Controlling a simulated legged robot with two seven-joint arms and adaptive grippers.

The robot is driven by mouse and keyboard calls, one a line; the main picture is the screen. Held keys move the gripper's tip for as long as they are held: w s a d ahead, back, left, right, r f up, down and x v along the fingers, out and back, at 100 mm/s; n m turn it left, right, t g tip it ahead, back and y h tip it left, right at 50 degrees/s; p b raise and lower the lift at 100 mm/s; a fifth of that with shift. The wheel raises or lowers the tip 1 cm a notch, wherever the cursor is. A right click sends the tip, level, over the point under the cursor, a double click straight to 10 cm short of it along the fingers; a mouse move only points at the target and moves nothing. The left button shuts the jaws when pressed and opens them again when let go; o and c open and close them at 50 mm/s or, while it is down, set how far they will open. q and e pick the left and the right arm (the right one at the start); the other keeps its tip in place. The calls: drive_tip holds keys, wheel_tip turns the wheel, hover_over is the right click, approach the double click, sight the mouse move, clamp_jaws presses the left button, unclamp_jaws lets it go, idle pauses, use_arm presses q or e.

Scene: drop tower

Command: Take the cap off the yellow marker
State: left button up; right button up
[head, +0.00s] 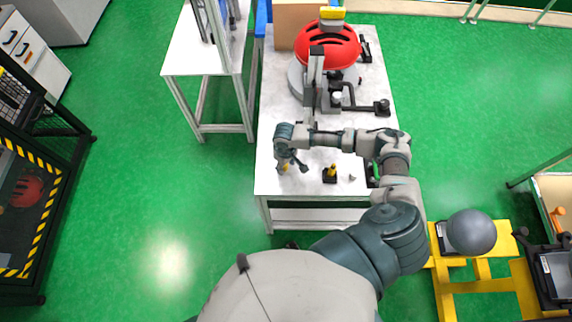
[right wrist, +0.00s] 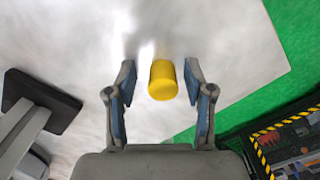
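A yellow piece (head: 331,170) stands in a small black holder (head: 329,178) near the front of the white table. A second short yellow cylinder (head: 284,168) is at the table's front left, below my right gripper (head: 292,166). The frames do not settle which piece is marker or cap. In the right wrist view, the yellow cylinder (right wrist: 163,80) lies between the fingertips of my right gripper (right wrist: 160,76). The fingers are spread, with a gap on each side of it. I cannot tell whether it touches the table. My left gripper is out of view.
A red domed machine (head: 328,48) stands toward the back of the white table (head: 264,182). A black-handled fixture (head: 366,106) sits in front of it. A small grey piece (head: 352,178) lies right of the holder. Another white table (head: 190,58) stands at left.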

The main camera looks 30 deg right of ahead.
drive_tip(key=shift+a+r, duration=0.15)
drive_tip(key=shift+a, duration=0.1)
drive_tip(key=shift+w+a+r, duration=0.1)
drive_tip(key=shift+r, duration=0.25)
wheel_tip(320, 180, up, 5)
drive_tip(key=shift+w+r+p, duration=0.1)
drive_tip(key=shift+p, duration=0.3)
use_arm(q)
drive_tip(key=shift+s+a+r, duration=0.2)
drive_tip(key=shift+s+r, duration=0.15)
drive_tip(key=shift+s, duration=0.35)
use_arm(e)
wheel_tip(320, 180, up, 6)
